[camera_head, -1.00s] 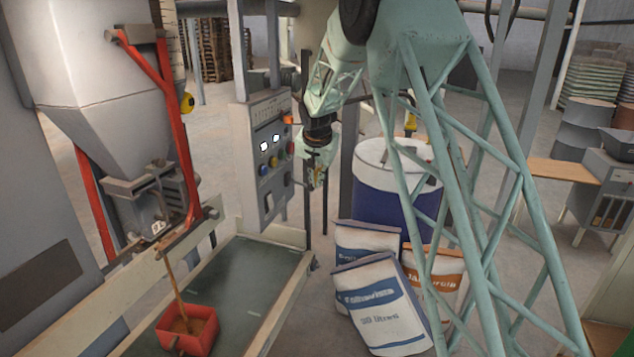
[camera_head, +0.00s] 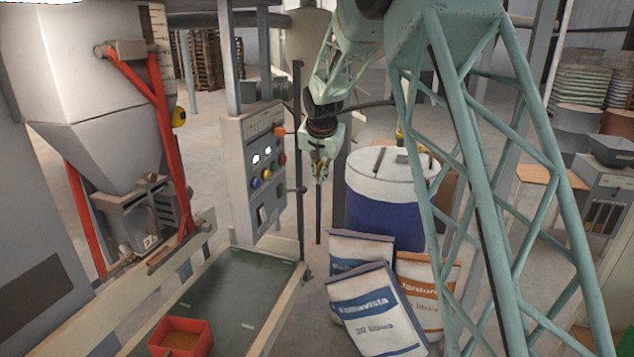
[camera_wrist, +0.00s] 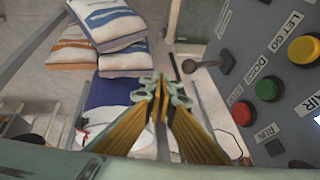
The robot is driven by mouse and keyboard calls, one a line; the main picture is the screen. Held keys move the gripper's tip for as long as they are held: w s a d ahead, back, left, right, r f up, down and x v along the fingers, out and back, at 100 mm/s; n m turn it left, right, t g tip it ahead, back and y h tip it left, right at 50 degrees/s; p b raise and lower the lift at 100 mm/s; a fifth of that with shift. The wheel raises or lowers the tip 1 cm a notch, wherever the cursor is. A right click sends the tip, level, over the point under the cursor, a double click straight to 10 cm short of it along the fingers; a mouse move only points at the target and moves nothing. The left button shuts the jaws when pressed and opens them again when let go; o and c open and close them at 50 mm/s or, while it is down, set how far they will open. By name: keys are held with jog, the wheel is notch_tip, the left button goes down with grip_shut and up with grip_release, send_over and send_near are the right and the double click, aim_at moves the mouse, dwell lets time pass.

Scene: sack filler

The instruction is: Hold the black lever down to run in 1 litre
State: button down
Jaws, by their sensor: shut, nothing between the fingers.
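The black lever (camera_wrist: 208,64) sticks out from the control panel (camera_wrist: 262,40) in the wrist view, ending in a round dark knob. In the head view the lever (camera_head: 297,190) shows small at the panel's right edge. My gripper (camera_head: 321,178) hangs to the right of the panel, a little above the lever. In the wrist view my gripper (camera_wrist: 161,84) has its yellow fingers shut and empty, apart from the lever. No stream shows from the spout now.
Yellow, green and red buttons (camera_wrist: 305,49) sit on the panel close to the lever. A blue and white drum (camera_head: 385,215) and several printed sacks (camera_head: 375,312) stand right of my gripper. The green belt (camera_head: 225,290) runs below the panel.

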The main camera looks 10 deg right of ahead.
jog(key=shift+s+d+r, duration=0.25)
jog(key=shift+s+r, duration=0.45)
jog(key=shift+r, duration=0.2)
jog(key=shift+s+d+r, duration=0.2)
jog(key=shift+s+r, duration=0.5)
jog(key=shift+r, duration=0.2)
jog(key=s+d+r+n+b, duration=0.1)
jog(key=s+r, duration=0.4)
jog(key=s, duration=0.7)
jog(key=s+d+r+n+g, duration=0.1)
jog(key=s+r, duration=0.3)
jog(key=s, duration=0.7)
jog(key=s+d+r+n+b, duration=0.1)
jog(key=s+r, duration=0.4)
jog(key=s, duration=0.7)
jog(key=s+f+n+b, duration=0.1)
jog(key=s+f, duration=0.2)
jog(key=s, duration=1.4)
jog(key=s+f+n, duration=0.2)
jog(key=s+f, duration=0.1)
jog(key=s, duration=1.5)
jog(key=shift+f+g+y+b, duration=0.35)
jog(key=shift+f+g+y, duration=0.05)
jog(key=shift+a, duration=0.1)
